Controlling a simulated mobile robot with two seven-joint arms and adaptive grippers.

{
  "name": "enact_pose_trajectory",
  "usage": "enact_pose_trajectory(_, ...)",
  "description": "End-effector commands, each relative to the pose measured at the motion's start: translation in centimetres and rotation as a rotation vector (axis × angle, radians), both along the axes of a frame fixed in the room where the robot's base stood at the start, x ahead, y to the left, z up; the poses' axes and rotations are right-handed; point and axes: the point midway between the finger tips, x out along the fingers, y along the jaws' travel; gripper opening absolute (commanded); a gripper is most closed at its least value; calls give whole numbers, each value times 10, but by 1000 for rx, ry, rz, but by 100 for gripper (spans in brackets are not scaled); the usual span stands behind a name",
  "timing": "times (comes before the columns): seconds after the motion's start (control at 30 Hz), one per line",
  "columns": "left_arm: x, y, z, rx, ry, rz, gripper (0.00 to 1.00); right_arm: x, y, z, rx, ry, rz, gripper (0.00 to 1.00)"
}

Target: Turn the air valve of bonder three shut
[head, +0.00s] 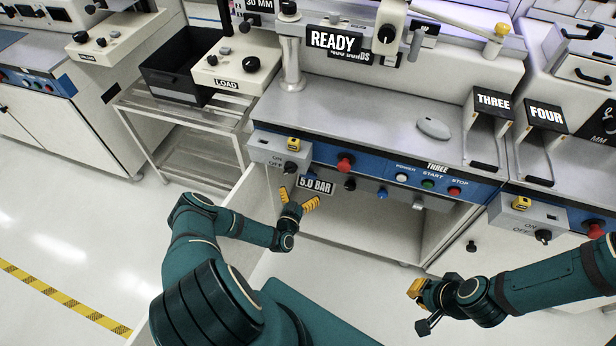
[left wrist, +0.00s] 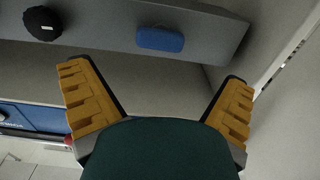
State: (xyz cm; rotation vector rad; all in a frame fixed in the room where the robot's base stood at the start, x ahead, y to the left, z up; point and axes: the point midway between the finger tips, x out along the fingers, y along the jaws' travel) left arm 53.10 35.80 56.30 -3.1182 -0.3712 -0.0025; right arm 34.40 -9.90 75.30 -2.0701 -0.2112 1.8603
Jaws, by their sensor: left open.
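Bonder three (head: 437,167) has a blue front panel with a red knob and several buttons. Below the panel are a 5.0 BAR readout (head: 315,186), a black knob (head: 350,184), a small blue handle (head: 382,193) and a grey fitting (head: 418,204). No label marks which is the air valve. My left gripper (head: 298,198) is open and empty, just below the readout and apart from the knobs. In the left wrist view its fingers (left wrist: 158,105) are spread, with a blue handle (left wrist: 161,39) and a black knob (left wrist: 42,24) beyond them. My right gripper (head: 422,305) hangs lower right; its opening is unclear.
An ON/OFF switch (head: 292,168) sits at the left end of bonder three's panel. Bonder four's ON/OFF box (head: 527,217) is at the right. A cart (head: 180,125) with a black bin (head: 178,68) stands left. The space under bonder three looks open.

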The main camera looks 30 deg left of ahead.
Motion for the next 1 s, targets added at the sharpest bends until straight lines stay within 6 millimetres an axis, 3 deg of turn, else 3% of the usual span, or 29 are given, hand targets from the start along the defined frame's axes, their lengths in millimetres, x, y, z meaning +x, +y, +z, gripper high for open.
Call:
enact_pose_trajectory(0.2, 42, 10, -2, 1, -1, 0, 100, 2, 0, -11, -1, -5, -1, 0)
enact_pose_trajectory(0.4, 69, 16, -1, -1, 0, 0, 100, 3, 0, -17, -1, -8, -2, 0)
enact_pose_trajectory(0.6, 81, 19, -1, -1, 1, -1, 100, 4, 0, -19, -1, -10, -2, 0)
enact_pose_trajectory(0.87, 82, 19, 0, -1, 2, -1, 100, 4, 0, -19, -1, -10, -2, 0)
enact_pose_trajectory(0.97, 82, 19, 0, -1, 2, -1, 72, 4, 0, -19, -1, -10, -2, 0)
enact_pose_trajectory(1.0, 82, 19, 0, -1, 2, -1, 58, 4, 0, -19, -1, -10, -2, 0)
